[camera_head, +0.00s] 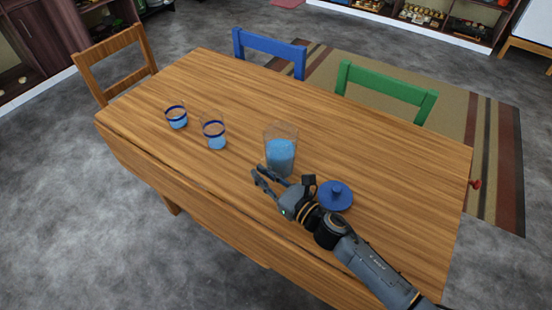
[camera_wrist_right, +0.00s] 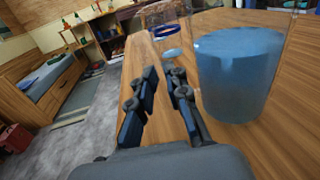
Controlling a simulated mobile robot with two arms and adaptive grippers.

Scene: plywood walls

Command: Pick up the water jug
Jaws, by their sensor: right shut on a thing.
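The water jug (camera_head: 280,153) is a clear container with blue water, upright at the middle of the wooden table (camera_head: 345,140). In the right wrist view the jug (camera_wrist_right: 236,80) fills the right side, close beside the fingers. My right gripper (camera_head: 257,174) reaches in from the lower right to the jug's near side. In the wrist view its fingers (camera_wrist_right: 165,73) are close together with a narrow gap, shut on the jug. The gripped part is not clearly visible. My left gripper is not in view.
A blue lid (camera_head: 336,196) lies to the right of the jug, close to my right arm. Two glasses with blue rims, one nearer (camera_head: 214,133) and one farther left (camera_head: 176,117), stand on the table. Wooden, blue and green chairs (camera_head: 385,90) line the table. The table's right end is clear.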

